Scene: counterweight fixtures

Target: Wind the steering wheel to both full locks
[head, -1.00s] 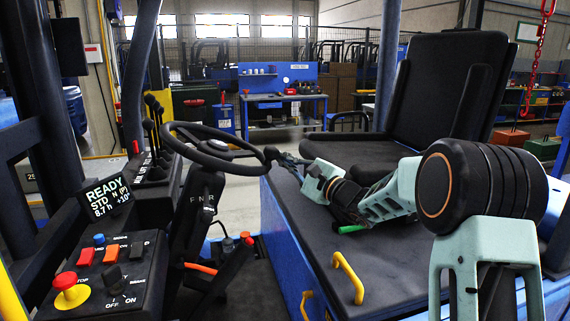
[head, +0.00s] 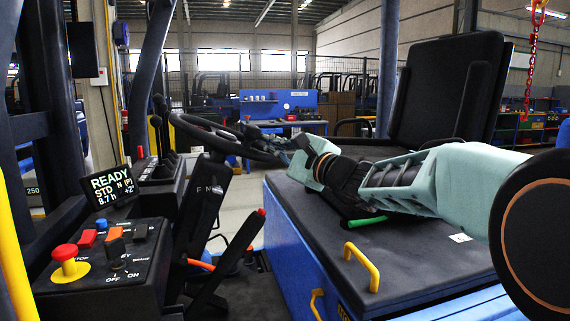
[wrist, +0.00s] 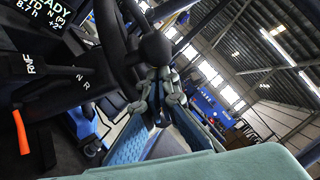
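The black steering wheel (head: 205,133) stands left of the seat, seen tilted. Its round black knob (wrist: 155,47) is large in the wrist view, beside the rim (wrist: 115,50). My gripper (head: 272,140) is at the near right side of the rim. In the wrist view my gripper's fingers (wrist: 160,88) are close together just below the knob, with something dark between them. I cannot tell whether they clasp the knob's stem or only press beside it. The display (head: 110,187) reads READY, STD N (P), 8.7 h and about +2°.
A switch panel (head: 100,255) with a red stop button (head: 66,253) is at lower left. A dark lever (head: 230,262) rises beside the column. The seat (head: 450,90) and blue body with a yellow handle (head: 362,268) lie under and beside my arm.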

